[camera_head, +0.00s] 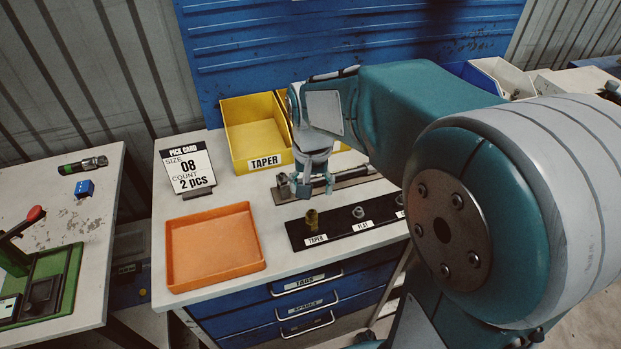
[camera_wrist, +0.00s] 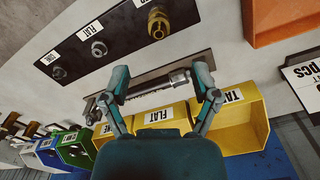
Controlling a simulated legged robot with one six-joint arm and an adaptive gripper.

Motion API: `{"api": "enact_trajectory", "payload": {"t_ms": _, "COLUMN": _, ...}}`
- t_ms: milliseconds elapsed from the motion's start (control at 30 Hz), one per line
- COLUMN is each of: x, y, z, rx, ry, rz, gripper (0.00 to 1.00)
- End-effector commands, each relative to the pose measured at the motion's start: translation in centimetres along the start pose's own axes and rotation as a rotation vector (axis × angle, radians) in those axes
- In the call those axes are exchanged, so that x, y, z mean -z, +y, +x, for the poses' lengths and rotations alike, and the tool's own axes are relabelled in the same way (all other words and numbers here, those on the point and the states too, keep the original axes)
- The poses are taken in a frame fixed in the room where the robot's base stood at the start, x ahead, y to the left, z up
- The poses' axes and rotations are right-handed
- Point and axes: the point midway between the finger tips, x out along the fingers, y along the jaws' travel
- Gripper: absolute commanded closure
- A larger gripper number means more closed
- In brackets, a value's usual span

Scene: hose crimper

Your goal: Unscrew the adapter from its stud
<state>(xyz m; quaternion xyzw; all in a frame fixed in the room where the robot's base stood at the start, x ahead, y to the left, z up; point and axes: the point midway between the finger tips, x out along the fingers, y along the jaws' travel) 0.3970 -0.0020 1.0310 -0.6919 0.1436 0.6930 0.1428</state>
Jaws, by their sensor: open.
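A brass adapter (camera_head: 311,220) stands upright on the stud labelled TAPER, at the left end of a black strip (camera_head: 345,232) on the bench. In the wrist view the brass adapter (camera_wrist: 158,24) is at the top, beyond my fingertips. The other two studs, one labelled FLAT (camera_head: 358,212), show bare grey metal. My gripper (camera_head: 315,188) is open and empty, behind and apart from the adapter. In the wrist view my gripper (camera_wrist: 161,76) has its fingers spread over a metal bar-like tool (camera_wrist: 150,87) on a dark plate. Whether they touch it is unclear.
An orange tray (camera_head: 168,250) lies at the front left. A pick card (camera_head: 187,165) reads size 08, 2 pcs. A yellow TAPER bin (camera_head: 236,152) stands behind my gripper. More labelled bins, green (camera_wrist: 68,137) and blue, show in the wrist view.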

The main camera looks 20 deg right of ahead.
Motion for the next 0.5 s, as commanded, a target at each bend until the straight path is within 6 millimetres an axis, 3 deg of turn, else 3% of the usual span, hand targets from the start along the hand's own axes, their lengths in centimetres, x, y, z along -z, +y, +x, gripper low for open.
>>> {"api": "enact_trajectory", "payload": {"t_ms": 500, "x": -0.1, "y": 0.0, "z": 8.2, "rx": -0.001, "ry": -0.002, "rz": -0.001, "gripper": 0.21}}
